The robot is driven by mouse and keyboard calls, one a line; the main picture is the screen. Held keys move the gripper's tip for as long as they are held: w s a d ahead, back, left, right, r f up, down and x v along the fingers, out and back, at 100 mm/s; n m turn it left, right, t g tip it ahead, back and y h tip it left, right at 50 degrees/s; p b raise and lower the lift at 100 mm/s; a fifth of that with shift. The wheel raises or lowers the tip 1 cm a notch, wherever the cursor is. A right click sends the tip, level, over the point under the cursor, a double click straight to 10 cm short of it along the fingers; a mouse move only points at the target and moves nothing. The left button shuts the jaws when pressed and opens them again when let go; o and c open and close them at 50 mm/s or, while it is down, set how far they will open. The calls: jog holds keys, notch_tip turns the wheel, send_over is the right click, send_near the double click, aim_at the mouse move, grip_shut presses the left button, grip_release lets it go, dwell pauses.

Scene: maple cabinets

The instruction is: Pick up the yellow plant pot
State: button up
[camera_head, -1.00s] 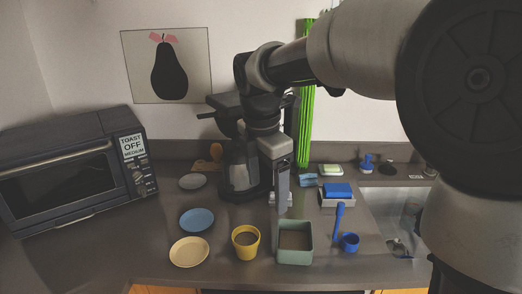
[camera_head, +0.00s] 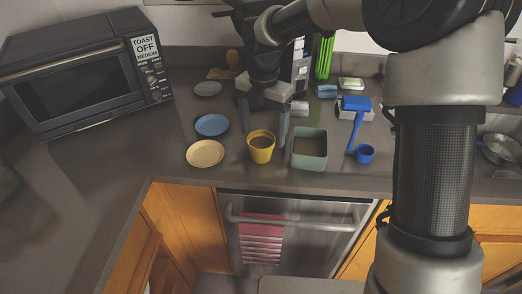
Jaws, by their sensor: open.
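The yellow plant pot (camera_head: 261,152) stands upright on the grey counter near its front edge. It is round with a dark inside. My gripper (camera_head: 264,142) points down at the pot with its fingers spread, one on the left behind the pot and one on the right between the pot and the green box. The gripper is open and holds nothing. I cannot tell whether the fingers touch the pot.
A square green box (camera_head: 309,150) stands close on the right. A cream plate (camera_head: 205,154) and a blue plate (camera_head: 212,125) lie to the left. A toaster oven (camera_head: 82,75) stands at the left.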

aim_at(261, 143)
jog(key=f, duration=0.5)
jog(key=shift+w+a+f+b, duration=0.2)
jog(key=shift+a+f+b, duration=0.1)
jog(key=shift+f+b, duration=0.1)
jog(key=shift+r, duration=0.1)
jog(key=c, duration=1.2)
jog(key=shift+r, duration=0.1)
